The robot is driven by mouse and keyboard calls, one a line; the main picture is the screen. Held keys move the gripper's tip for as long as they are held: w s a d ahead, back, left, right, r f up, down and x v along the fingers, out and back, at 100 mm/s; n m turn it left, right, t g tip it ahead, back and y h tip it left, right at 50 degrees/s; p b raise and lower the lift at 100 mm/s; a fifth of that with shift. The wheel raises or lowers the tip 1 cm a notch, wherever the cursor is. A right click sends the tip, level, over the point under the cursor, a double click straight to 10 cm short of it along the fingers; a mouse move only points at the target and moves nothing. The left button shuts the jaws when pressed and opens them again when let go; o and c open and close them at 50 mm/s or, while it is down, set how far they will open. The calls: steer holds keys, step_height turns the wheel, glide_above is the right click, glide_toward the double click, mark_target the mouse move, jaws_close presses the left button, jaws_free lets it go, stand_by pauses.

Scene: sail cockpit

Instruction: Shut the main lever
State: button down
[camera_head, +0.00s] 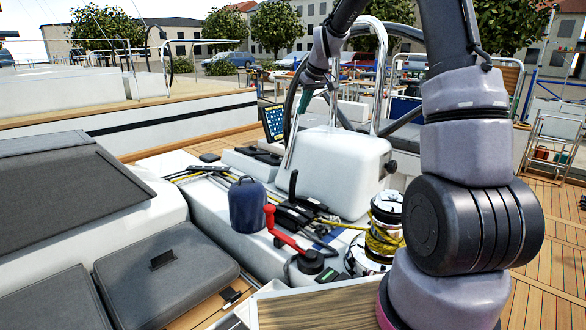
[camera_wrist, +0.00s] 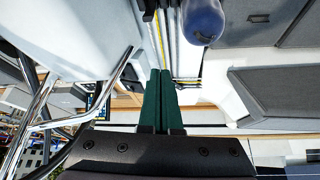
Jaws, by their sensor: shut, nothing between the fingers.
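Several black levers sit on the white cockpit block in the head view. One black lever (camera_head: 293,186) stands upright beside the white pedestal box, and others (camera_head: 292,216) lie low next to it. No label shows, so I cannot tell which is the main lever. My gripper (camera_head: 302,103) is above and behind the levers, in front of the steering wheel, and touches none of them. In the wrist view, the green fingers of my gripper (camera_wrist: 161,75) are pressed together and empty. Small black parts (camera_wrist: 150,8) show at the top of that view.
A blue rounded object (camera_head: 247,204), a red winch handle (camera_head: 284,230) and a winch with yellow rope (camera_head: 384,235) surround the levers. A curved steel rail (camera_head: 381,75) rises from the white pedestal box (camera_head: 345,165) close to my arm. Grey cushions (camera_head: 165,270) lie at left.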

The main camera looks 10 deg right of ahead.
steer(key=w+f+n, duration=0.1)
steer(key=w+f, duration=0.5)
steer(key=f, duration=0.3)
steer(key=w+f+n+y, duration=0.1)
steer(key=w+f, duration=0.4)
steer(key=f, duration=0.3)
steer(key=shift+w+a+f+n+g, duration=0.25)
steer(key=shift+w+f+n+g, duration=0.05)
steer(key=shift+w+f, duration=0.1)
steer(key=shift+w+a+f, duration=0.1)
steer(key=shift+f, duration=1.45)
steer(key=shift+w+a+f, duration=0.1)
steer(key=shift+w+f, duration=0.05)
steer(key=shift+f, duration=1.4)
steer(key=shift+w+a+f, duration=0.1)
steer(key=shift+f, duration=1.45)
steer(key=shift+s+d, duration=0.1)
